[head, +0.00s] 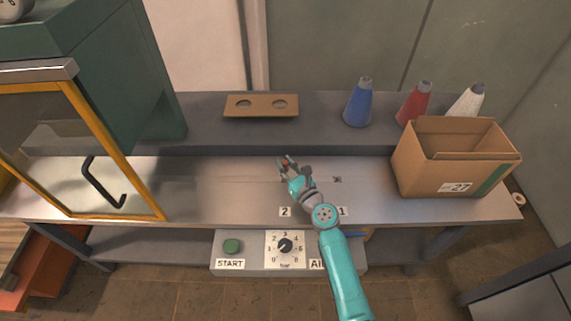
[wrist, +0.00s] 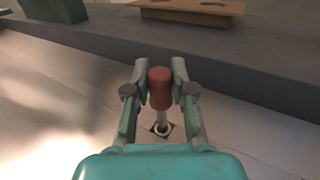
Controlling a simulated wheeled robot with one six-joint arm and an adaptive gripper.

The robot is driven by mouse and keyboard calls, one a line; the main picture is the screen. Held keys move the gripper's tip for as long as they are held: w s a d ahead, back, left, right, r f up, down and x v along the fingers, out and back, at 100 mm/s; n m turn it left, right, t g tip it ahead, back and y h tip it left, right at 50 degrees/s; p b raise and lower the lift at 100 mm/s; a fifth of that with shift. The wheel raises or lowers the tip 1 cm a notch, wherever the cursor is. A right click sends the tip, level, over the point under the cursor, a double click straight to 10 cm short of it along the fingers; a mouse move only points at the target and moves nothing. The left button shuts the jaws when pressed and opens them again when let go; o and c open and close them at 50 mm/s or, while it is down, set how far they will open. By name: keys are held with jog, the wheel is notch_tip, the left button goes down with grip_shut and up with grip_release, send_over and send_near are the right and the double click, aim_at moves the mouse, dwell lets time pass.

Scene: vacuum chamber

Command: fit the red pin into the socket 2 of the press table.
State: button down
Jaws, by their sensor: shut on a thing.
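The red pin (wrist: 160,90) has a rounded red handle and a thin metal shaft. My gripper (wrist: 160,82) is shut on the handle, one finger on each side. In the wrist view the shaft points down at a dark-edged socket (wrist: 161,130) with a pale ring; I cannot tell whether the tip is inside or just above it. In the head view my gripper (head: 287,165) is above the press table (head: 230,195), behind the label 2 (head: 285,212), with a little red between its fingers. My gripper and arm hide socket 2 there. Socket 1 (head: 337,180) shows to the right, empty.
A raised back shelf holds a brown two-hole block (head: 261,106) and blue (head: 358,103), red (head: 414,103) and white (head: 467,101) cones. A cardboard box (head: 455,165) stands at the right. An open yellow-framed door (head: 118,150) is at the left. The table's left middle is clear.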

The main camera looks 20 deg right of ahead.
aim_at(286, 171)
jog(key=shift+f, duration=1.8)
jog(key=c, duration=0.9)
grip_release()
jog(key=shift+s+f, duration=0.1)
jog(key=shift+s, duration=0.05)
jog(key=v, duration=1.2)
